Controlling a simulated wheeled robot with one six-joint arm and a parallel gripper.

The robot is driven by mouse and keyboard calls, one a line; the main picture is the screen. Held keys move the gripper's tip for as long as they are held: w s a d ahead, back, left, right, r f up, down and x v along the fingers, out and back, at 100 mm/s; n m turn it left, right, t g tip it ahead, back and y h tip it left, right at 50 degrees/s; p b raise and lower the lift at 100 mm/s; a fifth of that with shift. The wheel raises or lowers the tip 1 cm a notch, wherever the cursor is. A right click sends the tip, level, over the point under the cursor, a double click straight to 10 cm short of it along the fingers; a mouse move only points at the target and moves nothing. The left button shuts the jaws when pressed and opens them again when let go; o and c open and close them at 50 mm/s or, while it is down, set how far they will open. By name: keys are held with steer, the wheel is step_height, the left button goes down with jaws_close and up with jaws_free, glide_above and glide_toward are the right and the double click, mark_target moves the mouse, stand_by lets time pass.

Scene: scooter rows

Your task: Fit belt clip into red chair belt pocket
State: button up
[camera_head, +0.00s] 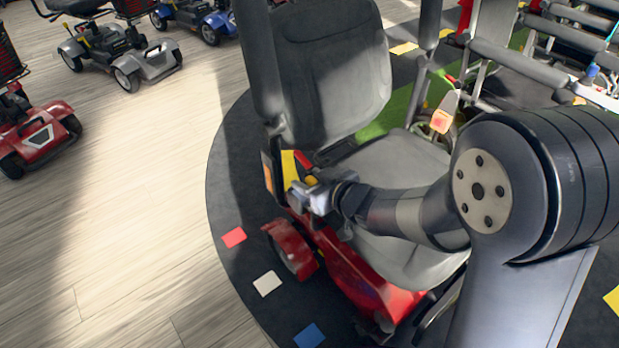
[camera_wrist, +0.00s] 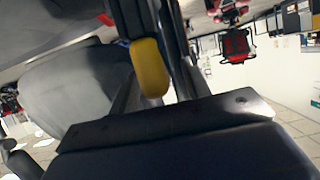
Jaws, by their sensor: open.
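The red chair is a scooter with a grey seat (camera_head: 388,165) and a red base (camera_head: 345,268). My arm reaches across the seat from the right. My gripper (camera_head: 304,192) is open at the seat's left side, in front of the backrest. A small yellow piece (camera_head: 312,181), perhaps the belt clip, shows just above my gripper. In the wrist view a yellow rounded piece (camera_wrist: 150,68) lies between the dark fingers; I cannot tell whether they touch it. An orange-edged panel (camera_head: 267,171), possibly the belt pocket, stands left of my gripper. The pocket's opening is not visible.
The left armrest (camera_head: 258,60) rises close to my gripper. An orange-red square (camera_head: 440,121) is at the chair's right side. Parked scooters (camera_head: 120,50) are at the upper left.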

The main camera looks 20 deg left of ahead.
steer(key=p+v, duration=0.3)
steer(key=v, duration=0.7)
steer(key=b+x, duration=0.3)
steer(key=x, duration=0.7)
steer(key=shift+w+a+f+b, duration=0.1)
steer(key=shift+a+f+b, duration=0.1)
steer(key=shift+a+b, duration=0.1)
steer(key=shift+w+r, duration=0.1)
steer(key=shift+r, duration=0.25)
steer(key=shift+r+p, duration=0.2)
steer(key=shift+p, duration=0.1)
steer(key=shift+f, duration=0.15)
